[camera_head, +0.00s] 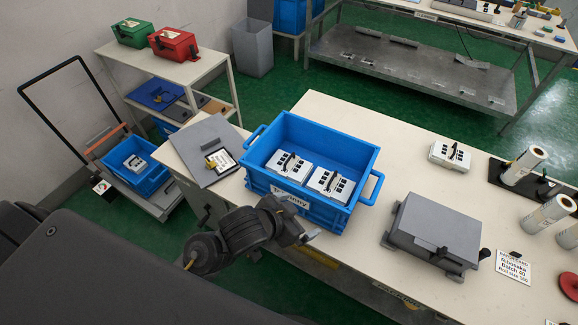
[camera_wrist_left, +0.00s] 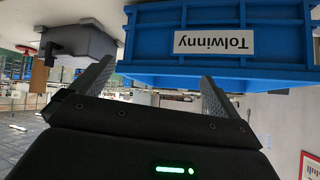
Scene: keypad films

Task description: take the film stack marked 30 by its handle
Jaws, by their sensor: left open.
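Two white film stacks with black handles lie in the blue crate (camera_head: 318,147) labelled Tolwinny: one on the left (camera_head: 287,168) and one on the right (camera_head: 330,184). A third stack (camera_head: 449,154) lies on the table to the right. A fourth stack (camera_head: 136,163) is in a small blue crate on a cart. Their numbers are too small to read. My left gripper (camera_head: 308,236) is open and empty just in front of the crate's labelled wall. In the left wrist view its fingers (camera_wrist_left: 155,88) spread below the upside-down crate wall (camera_wrist_left: 220,70). My right gripper is out of view.
A grey box (camera_head: 436,225) stands on the table (camera_head: 400,137) right of the crate. White film rolls (camera_head: 523,166) stand at the far right. The table between crate and third stack is clear.

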